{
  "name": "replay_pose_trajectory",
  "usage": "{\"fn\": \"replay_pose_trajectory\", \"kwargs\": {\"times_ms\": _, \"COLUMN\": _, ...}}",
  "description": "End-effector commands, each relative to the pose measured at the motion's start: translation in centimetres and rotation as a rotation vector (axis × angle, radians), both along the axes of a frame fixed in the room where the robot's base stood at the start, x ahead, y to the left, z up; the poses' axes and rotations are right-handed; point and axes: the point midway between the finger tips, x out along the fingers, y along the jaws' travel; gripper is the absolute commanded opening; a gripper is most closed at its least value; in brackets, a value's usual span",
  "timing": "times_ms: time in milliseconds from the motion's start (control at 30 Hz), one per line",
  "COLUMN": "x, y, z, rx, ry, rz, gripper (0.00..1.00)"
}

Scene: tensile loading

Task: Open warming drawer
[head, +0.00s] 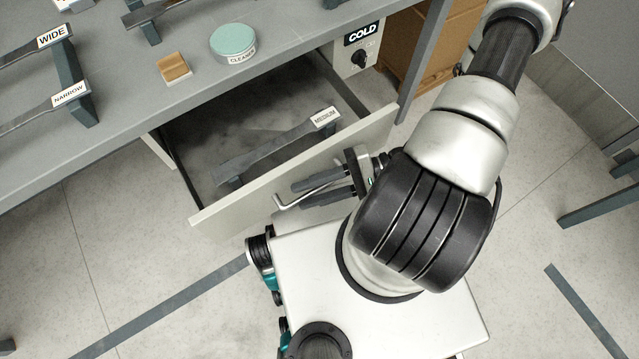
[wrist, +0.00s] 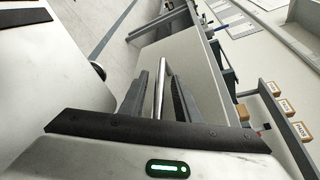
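The drawer (head: 300,160) under the grey counter is pulled well out, showing its dark interior. Its pale front panel also shows in the wrist view (wrist: 195,65). A dark specimen labelled MEDIUM (head: 270,148) lies inside. My gripper (head: 305,196) is at the outer side of the front panel. Its two dark fingers stand apart, one on each side of the drawer's thin metal handle (head: 283,204). In the wrist view, the handle bar (wrist: 160,90) runs between the fingers (wrist: 160,75), with narrow gaps beside it. The handle's far parts are hidden by my gripper.
A COLD panel with a knob (head: 358,59) is right of the drawer. On the counter are a CLEANER disc (head: 232,40), a tan block (head: 173,67) and WIDE (head: 52,37) and NARROW (head: 70,95) specimens on racks. Bare floor (head: 120,225) lies left of the drawer.

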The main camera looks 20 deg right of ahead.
Motion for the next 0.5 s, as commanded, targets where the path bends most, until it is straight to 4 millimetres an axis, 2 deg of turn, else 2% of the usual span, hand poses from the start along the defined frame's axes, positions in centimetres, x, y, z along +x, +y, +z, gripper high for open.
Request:
{"fn": "replay_pose_trajectory", "kwargs": {"times_ms": 267, "x": 0.0, "y": -0.7, "z": 0.1, "rx": -0.002, "ry": -0.001, "rz": -0.001, "gripper": 0.29}}
{"fn": "replay_pose_trajectory", "kwargs": {"times_ms": 367, "x": 0.0, "y": -2.2, "z": 0.4, "rx": -0.004, "ry": -0.003, "rz": -0.002, "gripper": 0.29}}
{"fn": "replay_pose_trajectory", "kwargs": {"times_ms": 500, "x": -0.1, "y": -5.3, "z": 1.1, "rx": -0.006, "ry": -0.003, "rz": -0.003, "gripper": 0.29}}
